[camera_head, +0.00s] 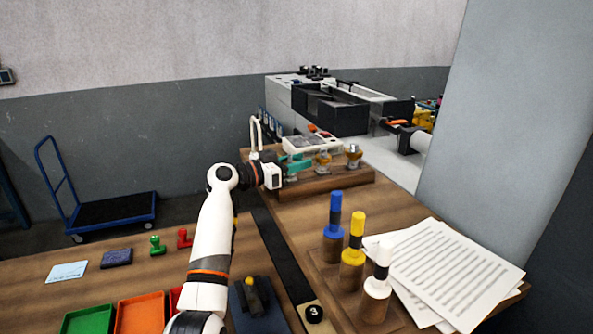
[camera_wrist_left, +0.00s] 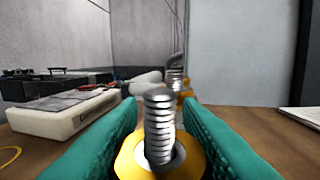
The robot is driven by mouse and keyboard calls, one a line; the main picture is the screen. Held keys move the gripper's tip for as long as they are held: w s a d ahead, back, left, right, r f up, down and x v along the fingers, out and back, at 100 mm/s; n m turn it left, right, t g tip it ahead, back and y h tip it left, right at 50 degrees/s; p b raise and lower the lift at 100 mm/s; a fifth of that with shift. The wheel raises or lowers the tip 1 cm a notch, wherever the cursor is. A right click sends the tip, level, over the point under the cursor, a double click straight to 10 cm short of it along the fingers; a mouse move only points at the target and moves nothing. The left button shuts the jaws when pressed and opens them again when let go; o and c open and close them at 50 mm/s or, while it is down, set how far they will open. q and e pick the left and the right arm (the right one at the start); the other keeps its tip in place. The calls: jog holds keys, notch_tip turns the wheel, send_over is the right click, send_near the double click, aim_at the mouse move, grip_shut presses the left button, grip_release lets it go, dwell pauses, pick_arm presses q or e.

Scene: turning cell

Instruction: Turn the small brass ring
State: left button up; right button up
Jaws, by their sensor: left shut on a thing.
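In the left wrist view, a yellow brass ring (camera_wrist_left: 190,160) sits around an upright threaded metal stud (camera_wrist_left: 159,122). My left gripper (camera_head: 296,164) has teal fingers, one on each side of the ring, and is shut on it. The ring's outer sides are partly hidden by the fingers. In the head view the gripper is at the left end of a wooden block (camera_head: 325,181), and its fingers hide the ring there. Two more studs with brass rings, a middle one (camera_head: 322,159) and a right one (camera_head: 354,155), stand on the block. My right gripper is not in view.
A pale box device (camera_head: 306,142) stands close behind the block. Blue, yellow and white-topped pegs (camera_head: 352,237) stand in front, beside loose papers (camera_head: 450,270). Green (camera_head: 88,320) and orange (camera_head: 140,314) trays lie at the lower left. A grey pillar (camera_head: 505,120) rises on the right.

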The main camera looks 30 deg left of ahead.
pick_arm(q)
jog(key=m+g+h+b, duration=0.1)
jog(key=h+b, duration=0.1)
jog(key=b, duration=0.1)
jog(key=m+g+h+b, duration=0.2)
jog(key=b, duration=0.2)
jog(key=shift+s+d+f, duration=0.15)
jog(key=shift+f, duration=0.05)
jog(key=shift+r+m+g+h+b, duration=0.1)
jog(key=shift+m+g+h+b, duration=0.35)
jog(key=shift+m+g, duration=0.2)
jog(key=shift+s+d+r+m+g+h, duration=0.1)
jog(key=shift+m+g+h, duration=0.25)
jog(key=shift+g, duration=0.15)
jog(key=shift+s+d+r+m+g+h, duration=0.1)
jog(key=shift+m+g+h, duration=0.15)
jog(key=shift+g, duration=0.2)
jog(key=shift+m+g+b, duration=0.3)
jog(key=shift+m+g, duration=0.05)
jog(key=shift+g, duration=0.05)
jog(key=shift+m+g+h, duration=0.3)
jog(key=shift+g+h, duration=0.05)
jog(key=shift+g, duration=0.05)
jog(key=o, duration=1)
jog(key=shift+f, duration=0.1)
